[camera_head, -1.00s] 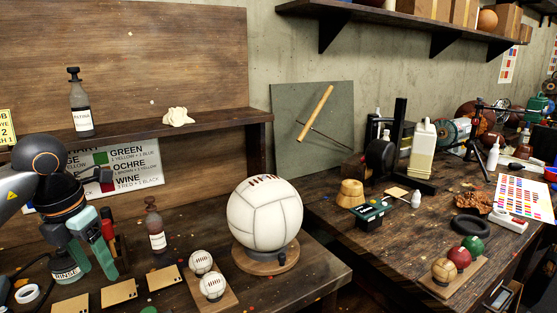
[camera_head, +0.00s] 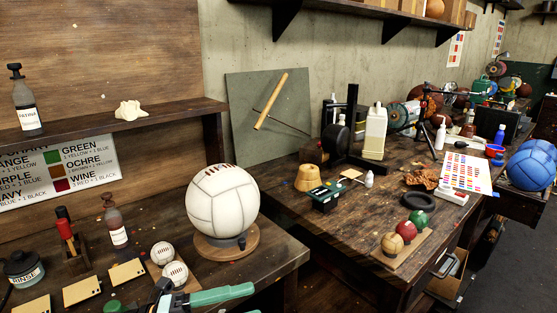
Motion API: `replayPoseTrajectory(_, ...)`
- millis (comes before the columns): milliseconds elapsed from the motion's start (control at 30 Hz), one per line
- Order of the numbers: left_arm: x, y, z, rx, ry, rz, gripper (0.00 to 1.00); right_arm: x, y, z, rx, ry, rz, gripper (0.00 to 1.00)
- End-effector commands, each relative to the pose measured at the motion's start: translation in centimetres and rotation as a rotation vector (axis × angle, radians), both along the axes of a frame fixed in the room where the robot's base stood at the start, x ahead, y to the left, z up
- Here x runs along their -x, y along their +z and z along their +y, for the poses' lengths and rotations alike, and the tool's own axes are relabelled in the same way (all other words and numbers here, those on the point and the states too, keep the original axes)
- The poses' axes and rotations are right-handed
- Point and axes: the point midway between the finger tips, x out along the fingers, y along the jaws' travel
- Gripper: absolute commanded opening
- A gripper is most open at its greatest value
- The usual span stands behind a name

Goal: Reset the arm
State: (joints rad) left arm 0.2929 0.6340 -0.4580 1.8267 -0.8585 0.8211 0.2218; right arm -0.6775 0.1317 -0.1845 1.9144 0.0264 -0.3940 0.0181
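Only part of a gripper (camera_head: 205,297) shows, at the bottom edge left of centre. I take it to be my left gripper. One green finger points right, below the white ball's stand, and dark linkage shows beside it. Another small green part shows further left at the edge. The rest is cut off by the frame, so its opening cannot be told. Nothing is seen held in the visible part. My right gripper is not in view. The large white ball (camera_head: 222,203) sits on a round wooden stand (camera_head: 228,243).
Two small white balls (camera_head: 162,253) sit on a wooden board near the gripper. Bottles (camera_head: 116,228) and a rinse jar (camera_head: 24,268) stand at left. The right bench (camera_head: 345,225) holds three small coloured balls (camera_head: 406,231) and tools. A blue ball (camera_head: 532,165) is at far right.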

Motion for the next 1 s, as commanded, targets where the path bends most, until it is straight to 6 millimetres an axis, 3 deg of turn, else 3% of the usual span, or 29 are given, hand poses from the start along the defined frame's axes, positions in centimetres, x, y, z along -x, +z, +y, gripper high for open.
replayPoseTrajectory(167, -2.3, -3.2, 2.1, 0.351, 0.327, 0.375, 0.66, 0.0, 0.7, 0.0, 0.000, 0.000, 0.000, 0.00)
replayPoseTrajectory(267, -2.8, -7.8, 4.5, 0.485, 0.537, 0.621, 0.66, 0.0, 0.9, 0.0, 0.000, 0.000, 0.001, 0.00)
replayPoseTrajectory(333, -2.1, -12.1, 6.4, 0.554, 0.687, 0.809, 0.66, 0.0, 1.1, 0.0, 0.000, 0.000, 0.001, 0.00)
replayPoseTrajectory(500, 3.5, -22.9, 9.6, 0.634, 1.008, 1.258, 0.66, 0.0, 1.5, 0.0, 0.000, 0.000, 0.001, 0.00)
replayPoseTrajectory(600, 7.8, -27.5, 10.2, 0.638, 1.135, 1.463, 0.66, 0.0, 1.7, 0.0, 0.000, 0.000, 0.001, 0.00)
replayPoseTrajectory(767, 12.8, -31.4, 10.4, 0.626, 1.248, 1.670, 0.66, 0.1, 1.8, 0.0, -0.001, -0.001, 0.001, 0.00)
replayPoseTrajectory(1000, 13.2, -31.6, 10.4, 0.626, 1.256, 1.685, 0.66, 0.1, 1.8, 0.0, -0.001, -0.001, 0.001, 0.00)
